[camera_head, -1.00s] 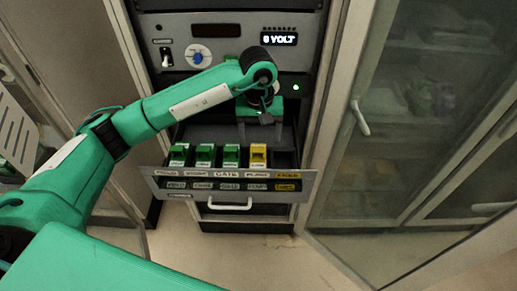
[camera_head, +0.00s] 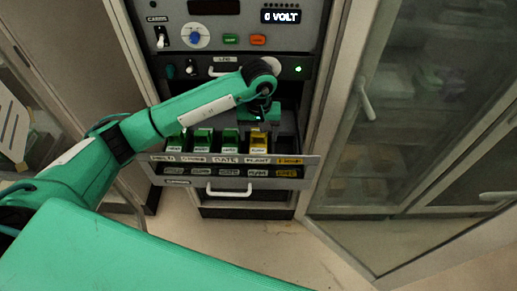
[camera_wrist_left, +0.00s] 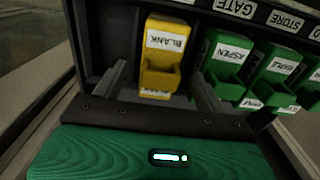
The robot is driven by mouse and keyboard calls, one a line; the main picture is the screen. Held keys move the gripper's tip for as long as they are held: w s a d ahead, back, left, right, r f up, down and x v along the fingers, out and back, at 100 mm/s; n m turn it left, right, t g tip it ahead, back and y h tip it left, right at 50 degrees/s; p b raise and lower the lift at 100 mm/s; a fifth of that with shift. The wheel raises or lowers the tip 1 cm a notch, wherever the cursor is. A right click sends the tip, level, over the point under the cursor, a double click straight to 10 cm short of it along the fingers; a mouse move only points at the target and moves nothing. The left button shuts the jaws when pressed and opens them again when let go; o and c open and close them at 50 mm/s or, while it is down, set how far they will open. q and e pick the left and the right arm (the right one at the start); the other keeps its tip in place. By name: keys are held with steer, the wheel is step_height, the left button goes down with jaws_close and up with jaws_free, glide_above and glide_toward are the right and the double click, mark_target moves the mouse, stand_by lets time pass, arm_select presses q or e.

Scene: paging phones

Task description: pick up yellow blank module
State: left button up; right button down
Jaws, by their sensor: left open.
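The yellow module (camera_head: 258,141) stands in the open drawer (camera_head: 176,181), at the right end of a row of modules. In the left wrist view the yellow module (camera_wrist_left: 160,60) carries a label reading BLANK. My left gripper (camera_head: 258,124) is above and behind it in the head view. In the wrist view the two fingers of my left gripper (camera_wrist_left: 158,92) are apart, one on either side of the yellow module's lower end. Whether they touch it cannot be told. My right gripper is not in view.
Several green modules (camera_head: 202,140) stand left of the yellow one; in the wrist view the nearest green module (camera_wrist_left: 227,60) reads ASPEN and sits close beside one finger. A control panel (camera_head: 225,60) rises behind the drawer. A glass-door cabinet (camera_head: 400,130) stands at the right.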

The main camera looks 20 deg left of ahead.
arm_select(q)
step_height(320, 180, down, 4)
steer(key=shift+r, duration=0.25)
steer(key=c, duration=1)
steer(key=shift+c, duration=0.6)
steer(key=shift+r, duration=0.15)
